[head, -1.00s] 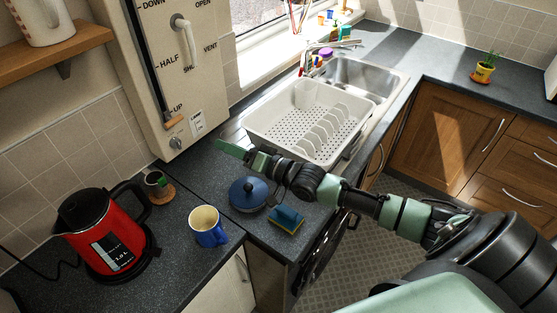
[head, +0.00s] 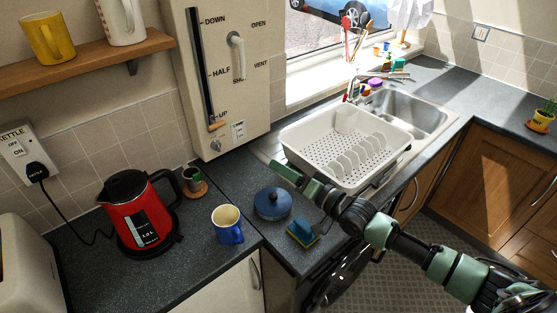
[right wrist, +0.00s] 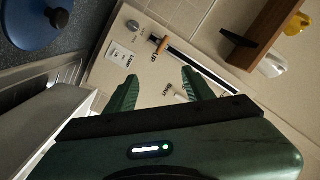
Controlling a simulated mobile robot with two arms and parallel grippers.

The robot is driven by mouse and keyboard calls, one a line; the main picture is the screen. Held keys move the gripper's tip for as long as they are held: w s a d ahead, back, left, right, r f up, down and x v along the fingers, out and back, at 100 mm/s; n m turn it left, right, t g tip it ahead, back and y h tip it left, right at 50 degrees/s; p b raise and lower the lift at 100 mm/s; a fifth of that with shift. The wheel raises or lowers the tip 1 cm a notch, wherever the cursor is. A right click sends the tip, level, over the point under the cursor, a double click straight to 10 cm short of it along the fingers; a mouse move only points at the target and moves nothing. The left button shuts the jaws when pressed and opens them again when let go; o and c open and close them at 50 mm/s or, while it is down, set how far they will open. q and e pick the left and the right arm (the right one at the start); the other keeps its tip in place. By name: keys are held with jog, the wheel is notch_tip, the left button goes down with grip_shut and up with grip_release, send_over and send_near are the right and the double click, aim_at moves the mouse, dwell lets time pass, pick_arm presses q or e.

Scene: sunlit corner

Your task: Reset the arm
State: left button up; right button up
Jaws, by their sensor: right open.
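My right arm comes in from the lower right in the head view. Its green gripper (head: 287,174) is above the counter, by the near left corner of the white dish rack (head: 290,139). In the right wrist view the two green fingers of the right gripper (right wrist: 159,78) stand well apart with nothing between them. They point toward the cream wall unit (right wrist: 122,72) with its slider. This unit also stands behind the gripper in the head view (head: 191,105). My left gripper is not in view.
A wooden shelf (head: 85,62) is at upper left. The floor (head: 375,258) looks clear.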

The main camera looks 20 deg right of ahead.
jog(key=s+a+f+n+g+h, duration=0.1)
jog(key=s+a+f+n+g, duration=0.15)
jog(key=s+a+f, duration=0.35)
jog(key=s+a+f+n+g+h, duration=0.25)
jog(key=s+f+g, duration=0.2)
jog(key=s, duration=0.45)
jog(key=s+d+f+n+g+h, duration=0.1)
jog(key=s+d+g+h, duration=0.15)
jog(key=s, duration=0.75)
jog(key=s+d+f+n+g+h, duration=0.1)
jog(key=s+d+f+g+h, duration=0.2)
jog(key=s, duration=0.7)
notch_tip(320, 180, down, 31)
jog(key=s+g+y+b, duration=0.1)
jog(key=g+b, duration=0.1)
jog(key=b, duration=0.4)
jog(key=s+d+f+b, duration=0.3)
jog(key=s+f+b, duration=0.1)
jog(key=s+f, duration=1.3)
notch_tip(320, 180, down, 4)
jog(key=shift+d+r+g, duration=0.15)
jog(key=shift+d+g, duration=0.05)
jog(key=shift+g, duration=0.15)
jog(key=shift+s, duration=0.1)
